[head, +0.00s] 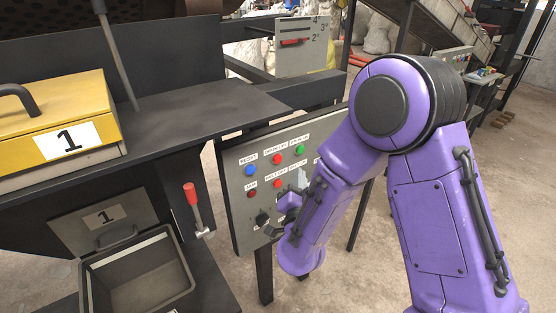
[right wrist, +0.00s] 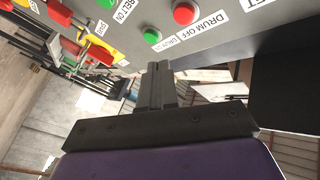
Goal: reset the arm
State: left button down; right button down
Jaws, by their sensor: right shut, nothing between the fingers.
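My right arm, purple, reaches down from the upper right in the head view. Its gripper (head: 272,224) is in front of the lower part of the grey control panel (head: 238,222), partly hidden by my own wrist. In the right wrist view the gripper's dark fingers (right wrist: 158,88) are together with nothing between them, and the panel (right wrist: 215,32) is beyond them. I cannot tell whether they touch the panel. My left gripper is not in view.
The panel has a blue RESET button (head: 250,172), red DRUM OFF button (head: 277,158) and green button (head: 300,150). To the left are a yellow box (head: 75,105) marked 1, a red-handled lever (head: 192,194) and an open bin (head: 90,285). Concrete floor shows right.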

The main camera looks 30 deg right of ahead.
dwell(0.7)
jog(key=s+a+f+n+g+y, duration=0.1)
jog(key=s+f+n+g+y, duration=0.25)
jog(key=f, duration=0.75)
jog(key=s+a+f+n+g+y, duration=0.25)
jog(key=s+f, duration=0.25)
jog(key=f, duration=0.6)
jog(key=s+d+f+g, duration=0.1)
jog(key=s+f+g, duration=0.2)
jog(key=s+f, duration=0.3)
jog(key=s+d+f+n+g, duration=0.1)
jog(key=s+f+g, duration=0.3)
jog(key=s, duration=0.9)
notch_tip(320, 180, down, 3)
jog(key=shift+s+r+y, duration=0.2)
jog(key=shift+s+y, duration=0.05)
jog(key=shift+y, duration=0.15)
